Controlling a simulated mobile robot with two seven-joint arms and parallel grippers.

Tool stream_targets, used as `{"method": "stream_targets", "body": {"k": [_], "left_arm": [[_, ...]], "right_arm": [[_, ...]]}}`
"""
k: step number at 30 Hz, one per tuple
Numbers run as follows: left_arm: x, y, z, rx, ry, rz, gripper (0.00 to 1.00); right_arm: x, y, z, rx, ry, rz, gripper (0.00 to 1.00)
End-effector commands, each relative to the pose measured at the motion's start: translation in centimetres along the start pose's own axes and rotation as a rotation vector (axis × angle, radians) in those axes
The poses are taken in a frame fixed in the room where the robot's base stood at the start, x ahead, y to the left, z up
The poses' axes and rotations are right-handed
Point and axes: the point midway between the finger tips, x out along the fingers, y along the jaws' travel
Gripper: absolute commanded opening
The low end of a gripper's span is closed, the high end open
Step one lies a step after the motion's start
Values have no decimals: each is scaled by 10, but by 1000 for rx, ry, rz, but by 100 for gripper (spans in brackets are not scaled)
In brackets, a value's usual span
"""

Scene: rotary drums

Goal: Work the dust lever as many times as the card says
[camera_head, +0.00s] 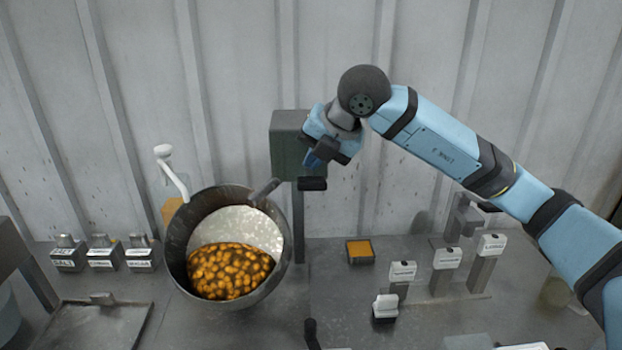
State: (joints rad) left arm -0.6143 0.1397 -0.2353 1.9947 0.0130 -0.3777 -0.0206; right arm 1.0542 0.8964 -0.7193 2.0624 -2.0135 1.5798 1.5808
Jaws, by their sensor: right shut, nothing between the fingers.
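A lever with a white knob (165,153) slants beside a clear hopper of orange dust (170,208), left of the drum; I take it for the dust lever. The tilted round drum (180,245) holds many orange-brown coated pieces. My right gripper (314,170) is shut and empty, in front of the dark green box (289,130) on a post, to the right of the drum and well apart from the white-knobbed lever. My left gripper is not in view.
Three labelled blocks (103,257) stand at the left by a dark tray (95,325). A small box of orange powder (360,251) sits right of the drum. Several stands with white labels (447,258) are at the right. A dark upright handle (311,333) rises at the front edge.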

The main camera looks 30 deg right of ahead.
Motion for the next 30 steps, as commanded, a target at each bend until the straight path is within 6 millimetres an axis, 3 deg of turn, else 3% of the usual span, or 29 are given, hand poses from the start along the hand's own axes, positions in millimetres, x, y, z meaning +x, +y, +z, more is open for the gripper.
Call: {"method": "stream_targets", "body": {"k": [30], "left_arm": [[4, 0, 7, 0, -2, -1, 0]], "right_arm": [[6, -4, -4, 0, 0, 0, 0]]}}
